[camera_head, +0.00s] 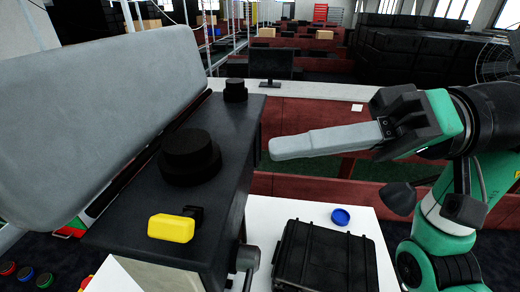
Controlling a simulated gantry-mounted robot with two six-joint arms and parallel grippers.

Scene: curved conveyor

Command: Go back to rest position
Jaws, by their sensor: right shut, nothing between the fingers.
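My right gripper (277,147) comes in from the right on a green and black arm. Its long pale grey fingers point left and lie together, shut, with nothing between them. It hangs in the air, with its tips just to the right of the dark machine top and above the far side of the white table. I cannot make out my left gripper in this view. No mark of a rest position shows.
A dark machine (222,147) carries black round knobs (190,160) and a yellow block (171,228). A large grey slab (90,110) fills the left. Reddish barriers (310,115) stand behind.

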